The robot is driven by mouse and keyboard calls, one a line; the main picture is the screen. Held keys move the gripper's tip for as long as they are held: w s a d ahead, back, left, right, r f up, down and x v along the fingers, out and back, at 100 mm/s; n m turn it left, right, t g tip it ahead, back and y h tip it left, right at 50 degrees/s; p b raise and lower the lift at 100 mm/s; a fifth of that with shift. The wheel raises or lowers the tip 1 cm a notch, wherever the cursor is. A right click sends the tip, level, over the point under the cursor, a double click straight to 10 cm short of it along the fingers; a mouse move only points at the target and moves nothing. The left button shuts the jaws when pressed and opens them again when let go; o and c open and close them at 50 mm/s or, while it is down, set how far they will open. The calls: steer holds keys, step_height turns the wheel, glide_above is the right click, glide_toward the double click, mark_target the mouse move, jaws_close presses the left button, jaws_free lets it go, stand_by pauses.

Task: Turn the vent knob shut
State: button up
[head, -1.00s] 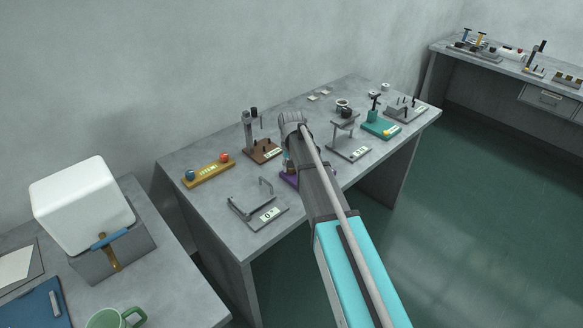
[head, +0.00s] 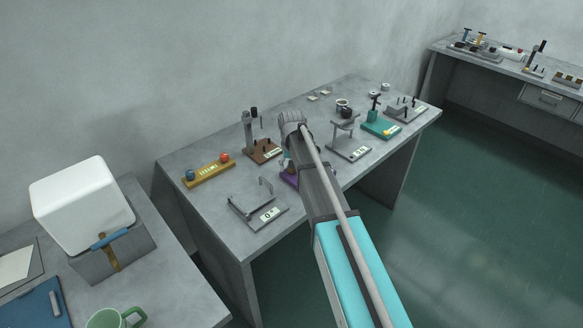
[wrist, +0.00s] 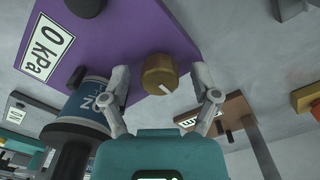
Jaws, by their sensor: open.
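The vent knob is a round brass knob (wrist: 160,75) with a white pointer line, on a purple base plate (wrist: 130,28) in the wrist view. The pointer aims toward the lower right of that view. My gripper (wrist: 163,80) is open, with one finger on each side of the knob; I cannot tell whether either finger touches it. A label on the plate reads "0 kPa" (wrist: 47,48). A blue cylinder (wrist: 92,97) with white lettering stands left of the left finger. In the head view my arm hides most of the purple plate (head: 289,179).
In the wrist view a brown fixture (wrist: 215,115) lies beyond the right finger. In the head view, a yellow block with coloured balls (head: 208,174), a grey fixture (head: 258,210) and a teal fixture (head: 381,128) stand around my arm on the grey bench (head: 220,225).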

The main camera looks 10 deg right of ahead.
steer(key=shift+m, duration=0.4)
steer(key=m, duration=1.7)
step_height(320, 180, up, 14)
steer(key=p, duration=1.4)
steer(key=s+d+f+n+b, duration=0.2)
steer(key=s+n, duration=0.4)
steer(key=s, duration=0.2)
steer(key=s+d+f+n+b, duration=0.3)
steer(key=s+n, duration=0.3)
steer(key=s, duration=0.3)
steer(key=s+d+f+n+b, duration=0.2)
steer(key=s+n, duration=0.4)
steer(key=s, duration=0.2)
steer(key=shift+s+d+f+b, duration=0.35)
steer(key=shift+b, duration=0.05)
stand_by(0.4)
